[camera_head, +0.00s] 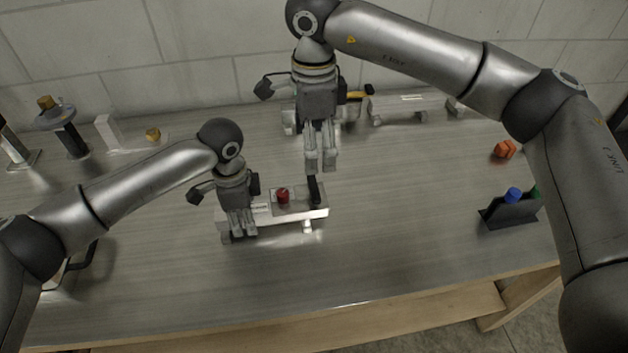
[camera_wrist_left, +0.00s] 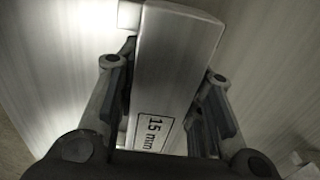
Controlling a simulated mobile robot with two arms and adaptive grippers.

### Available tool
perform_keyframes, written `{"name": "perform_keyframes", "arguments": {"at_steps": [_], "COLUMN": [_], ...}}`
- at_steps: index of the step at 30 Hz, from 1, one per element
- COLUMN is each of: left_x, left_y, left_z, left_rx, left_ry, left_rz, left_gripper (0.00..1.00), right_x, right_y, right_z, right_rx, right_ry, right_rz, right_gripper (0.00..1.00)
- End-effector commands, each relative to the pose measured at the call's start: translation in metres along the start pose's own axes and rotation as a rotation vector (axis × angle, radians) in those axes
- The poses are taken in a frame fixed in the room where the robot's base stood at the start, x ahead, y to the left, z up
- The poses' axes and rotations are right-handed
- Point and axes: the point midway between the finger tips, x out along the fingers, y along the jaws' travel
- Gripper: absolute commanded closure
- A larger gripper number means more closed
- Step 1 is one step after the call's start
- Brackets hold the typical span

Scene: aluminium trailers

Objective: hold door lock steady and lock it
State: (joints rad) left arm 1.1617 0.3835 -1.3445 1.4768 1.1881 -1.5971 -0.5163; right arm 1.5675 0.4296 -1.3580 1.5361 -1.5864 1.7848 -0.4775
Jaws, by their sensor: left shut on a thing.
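The door lock (camera_head: 318,212) is a pale metal block with a small red knob (camera_head: 283,196) and an upright black lever (camera_head: 314,190) near its right end. It lies on the metal table. My left gripper (camera_head: 243,232) is shut on the lock's left end. In the left wrist view a metal bar (camera_wrist_left: 178,55) labelled "15 mm" runs between its two fingers (camera_wrist_left: 165,105). My right gripper (camera_head: 321,170) points down just above the lever, and I cannot tell whether it touches it or how far its fingers are apart.
Another metal block (camera_head: 405,106) stands by the back wall. An orange piece (camera_head: 504,149) and a dark holder (camera_head: 510,212) with a blue-topped item (camera_head: 513,194) are at the right. A dark stand (camera_head: 70,138) is at the back left. The table front is clear.

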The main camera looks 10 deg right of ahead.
Motion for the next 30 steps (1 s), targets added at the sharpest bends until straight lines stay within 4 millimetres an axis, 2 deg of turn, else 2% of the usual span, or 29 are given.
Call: {"name": "perform_keyframes", "arguments": {"at_steps": [9,15,21,28,30], "left_x": [0.0,0.0,0.0,0.0,0.0], "left_y": [0.001,0.001,0.001,0.001,0.001], "left_z": [-0.001,-0.001,-0.001,-0.001,-0.001], "left_rx": [0.002,0.002,0.003,0.003,0.003], "left_ry": [0.001,0.001,0.001,0.001,0.001], "left_rz": [0.001,0.001,0.001,0.001,0.002], "left_gripper": [1.0,1.0,1.0,1.0,1.0], "right_x": [0.065,0.093,0.103,0.104,0.104], "right_y": [0.001,0.001,0.001,0.001,0.001], "right_z": [0.0,0.001,0.001,0.001,0.001], "right_rx": [0.002,0.003,0.003,0.003,0.003], "right_ry": [-0.003,-0.003,-0.004,-0.005,-0.005], "right_rz": [0.005,0.005,0.003,0.003,0.003], "right_gripper": [0.14,0.14,0.14,0.14,0.22]}}
